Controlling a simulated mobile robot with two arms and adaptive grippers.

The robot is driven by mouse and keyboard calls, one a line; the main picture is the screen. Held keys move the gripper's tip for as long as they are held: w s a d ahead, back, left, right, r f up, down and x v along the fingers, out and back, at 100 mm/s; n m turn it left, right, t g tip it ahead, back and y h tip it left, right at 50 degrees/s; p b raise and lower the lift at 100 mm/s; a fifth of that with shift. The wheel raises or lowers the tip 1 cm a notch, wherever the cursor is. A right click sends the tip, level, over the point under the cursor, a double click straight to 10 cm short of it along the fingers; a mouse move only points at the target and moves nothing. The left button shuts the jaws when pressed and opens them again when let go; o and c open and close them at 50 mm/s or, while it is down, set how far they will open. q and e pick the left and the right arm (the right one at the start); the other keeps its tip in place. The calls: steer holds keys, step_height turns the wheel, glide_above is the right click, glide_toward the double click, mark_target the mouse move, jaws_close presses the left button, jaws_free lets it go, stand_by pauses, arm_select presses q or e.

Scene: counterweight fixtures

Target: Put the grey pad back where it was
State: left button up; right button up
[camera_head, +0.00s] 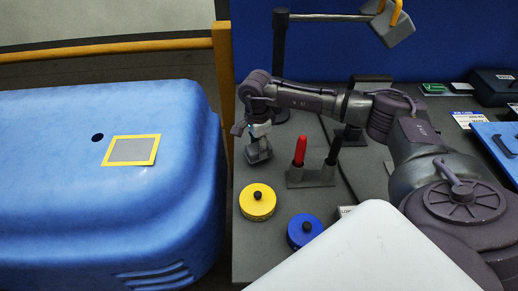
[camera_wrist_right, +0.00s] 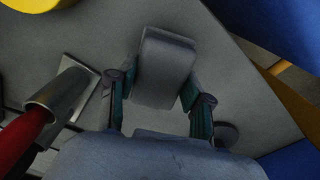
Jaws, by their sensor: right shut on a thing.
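My right gripper (camera_head: 258,138) hangs over the left part of the grey bench and is shut on a grey block-like pad (camera_head: 259,153). In the right wrist view the pad (camera_wrist_right: 165,70) sits between the two fingers (camera_wrist_right: 160,110). Its far face is hidden. A grey square with a yellow border (camera_head: 131,150) lies on top of the blue casing (camera_head: 60,130) at the left, apart from the gripper. My left gripper is not in view.
A holder (camera_head: 312,178) with a red and a black pen-like thing stands right of the gripper. A yellow disc (camera_head: 257,203) and a blue disc (camera_head: 304,231) lie nearer. A dark post (camera_head: 280,50) stands behind. A yellow rail (camera_head: 222,75) divides casing and bench.

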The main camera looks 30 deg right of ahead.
mark_target(257, 146)
step_height(257, 146, down, 2)
steer(key=shift+f, duration=0.45)
steer(key=o, duration=1.2)
steer(key=shift+r, duration=0.1)
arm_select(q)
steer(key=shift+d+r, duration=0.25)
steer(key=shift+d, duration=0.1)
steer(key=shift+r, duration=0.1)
arm_select(e)
steer(key=shift+r, duration=0.1)
steer(key=shift+r, duration=0.2)
step_height(257, 146, up, 10)
steer(key=b, duration=0.3)
steer(key=shift+w+a+r, duration=0.1)
steer(key=shift+w+r, duration=0.05)
steer(key=shift+r, duration=0.1)
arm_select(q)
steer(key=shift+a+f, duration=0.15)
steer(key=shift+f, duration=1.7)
arm_select(e)
steer(key=shift+r, duration=0.65)
